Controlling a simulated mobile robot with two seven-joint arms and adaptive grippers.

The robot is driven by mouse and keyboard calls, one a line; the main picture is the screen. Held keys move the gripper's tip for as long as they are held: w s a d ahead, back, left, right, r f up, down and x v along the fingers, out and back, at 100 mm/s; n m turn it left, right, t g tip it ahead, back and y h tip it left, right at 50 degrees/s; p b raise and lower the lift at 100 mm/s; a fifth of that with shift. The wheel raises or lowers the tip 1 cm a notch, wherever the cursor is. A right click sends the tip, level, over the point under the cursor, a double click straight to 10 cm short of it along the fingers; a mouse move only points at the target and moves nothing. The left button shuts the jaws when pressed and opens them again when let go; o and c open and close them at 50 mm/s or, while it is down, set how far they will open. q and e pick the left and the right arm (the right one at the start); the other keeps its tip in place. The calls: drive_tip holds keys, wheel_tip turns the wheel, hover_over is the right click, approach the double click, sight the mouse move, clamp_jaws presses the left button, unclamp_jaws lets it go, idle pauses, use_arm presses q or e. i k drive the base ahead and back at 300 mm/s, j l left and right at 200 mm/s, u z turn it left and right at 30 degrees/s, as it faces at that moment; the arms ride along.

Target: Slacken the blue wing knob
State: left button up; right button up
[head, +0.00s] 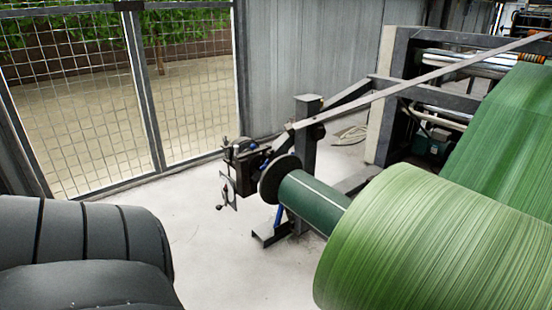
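A small blue part (279,214) shows below the dark green roll core, beside the floor stand. It is too small to tell whether it is the wing knob. A black brake-like unit (245,160) with a small crank handle (225,193) sits at the left end of the roll shaft, beside a dark round flange (279,179).
A large green woven roll (430,245) fills the lower right, its core (314,197) running to the flange. A mesh gate (100,100) stands behind.

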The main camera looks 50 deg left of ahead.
sight(263, 168)
drive_tip(key=j+z, duration=0.15)
drive_tip(key=j, duration=0.4)
drive_tip(key=k+j+z, duration=0.15)
drive_tip(key=j, duration=0.4)
drive_tip(key=k+j, duration=0.1)
drive_tip(key=j, duration=0.65)
drive_tip(key=k+j, duration=0.15)
drive_tip(key=j, duration=0.2)
